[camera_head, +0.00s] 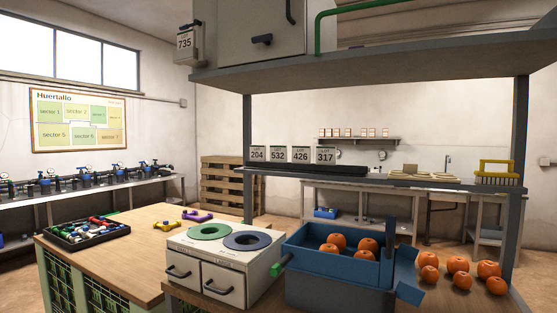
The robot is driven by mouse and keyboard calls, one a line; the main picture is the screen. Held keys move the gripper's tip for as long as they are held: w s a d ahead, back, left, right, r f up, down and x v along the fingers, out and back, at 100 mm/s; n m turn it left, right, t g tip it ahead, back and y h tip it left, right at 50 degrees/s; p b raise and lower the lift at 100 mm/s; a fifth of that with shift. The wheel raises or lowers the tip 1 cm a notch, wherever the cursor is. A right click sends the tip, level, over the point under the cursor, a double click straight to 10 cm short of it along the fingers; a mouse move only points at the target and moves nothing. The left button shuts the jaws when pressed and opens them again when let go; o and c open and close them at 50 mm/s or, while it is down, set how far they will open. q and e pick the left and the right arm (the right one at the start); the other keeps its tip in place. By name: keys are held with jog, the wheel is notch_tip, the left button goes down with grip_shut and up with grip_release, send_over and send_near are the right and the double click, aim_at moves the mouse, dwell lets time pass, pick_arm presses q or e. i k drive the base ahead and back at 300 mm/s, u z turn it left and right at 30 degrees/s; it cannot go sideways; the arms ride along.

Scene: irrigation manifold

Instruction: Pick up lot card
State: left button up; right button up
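Another card, numbered 735 (185,43), hangs at the upper left beside the grey cabinet. The cards stand apart with nothing touching them from the front. Neither of my grippers shows in the head view.
A blue bin (335,288) with oranges stands in front, with loose oranges (458,265) at its right. Beside it is a white two-drawer unit (222,262). A black tray (88,233) of fittings lies on the wooden table (118,263). An upper shelf (400,67) overhangs the cards.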

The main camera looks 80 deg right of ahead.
aim_at(325, 155)
jog(key=i, duration=1.3)
jog(key=z, duration=2.15)
